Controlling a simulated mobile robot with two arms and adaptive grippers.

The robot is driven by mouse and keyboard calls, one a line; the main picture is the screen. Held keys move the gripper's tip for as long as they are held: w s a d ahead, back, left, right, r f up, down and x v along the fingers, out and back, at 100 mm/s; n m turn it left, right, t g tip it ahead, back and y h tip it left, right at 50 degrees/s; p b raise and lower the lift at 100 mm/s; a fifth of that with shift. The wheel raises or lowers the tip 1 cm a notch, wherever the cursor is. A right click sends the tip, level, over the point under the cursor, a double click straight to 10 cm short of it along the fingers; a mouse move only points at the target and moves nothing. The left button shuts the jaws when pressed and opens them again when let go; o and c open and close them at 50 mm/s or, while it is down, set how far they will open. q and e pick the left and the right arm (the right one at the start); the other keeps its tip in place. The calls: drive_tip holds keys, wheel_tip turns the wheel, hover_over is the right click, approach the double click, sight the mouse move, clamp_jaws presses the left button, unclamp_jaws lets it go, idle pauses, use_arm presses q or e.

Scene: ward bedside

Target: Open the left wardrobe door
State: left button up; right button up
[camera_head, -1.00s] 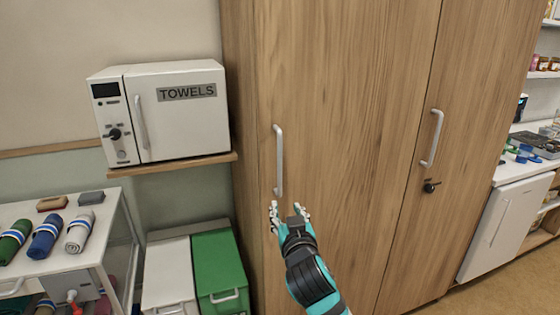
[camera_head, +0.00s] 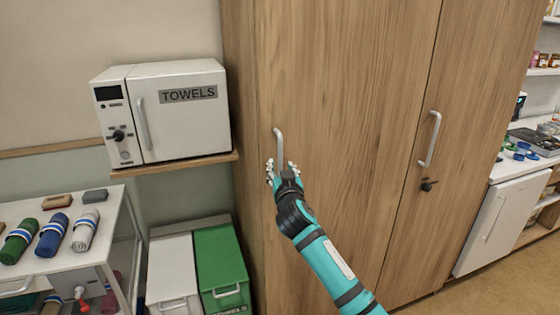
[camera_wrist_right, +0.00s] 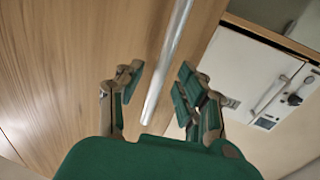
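The left wardrobe door (camera_head: 335,90) is wooden and shut. Its upright silver bar handle (camera_head: 278,143) is near the door's left edge; it also shows in the right wrist view (camera_wrist_right: 168,60). My right gripper (camera_head: 283,170) is at the lower part of the handle and hides its bottom end in the head view. My left gripper is not in view.
The right wardrobe door (camera_head: 460,130) is shut, with a handle and a key lock. A white TOWELS cabinet (camera_head: 180,120) sits on a wall shelf to the left. White and green bins (camera_head: 220,262) stand below, beside a trolley with rolled towels (camera_head: 52,235).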

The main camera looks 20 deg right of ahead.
drive_tip(key=shift+w+d, duration=0.2)
drive_tip(key=shift+w, duration=1.05)
clamp_jaws()
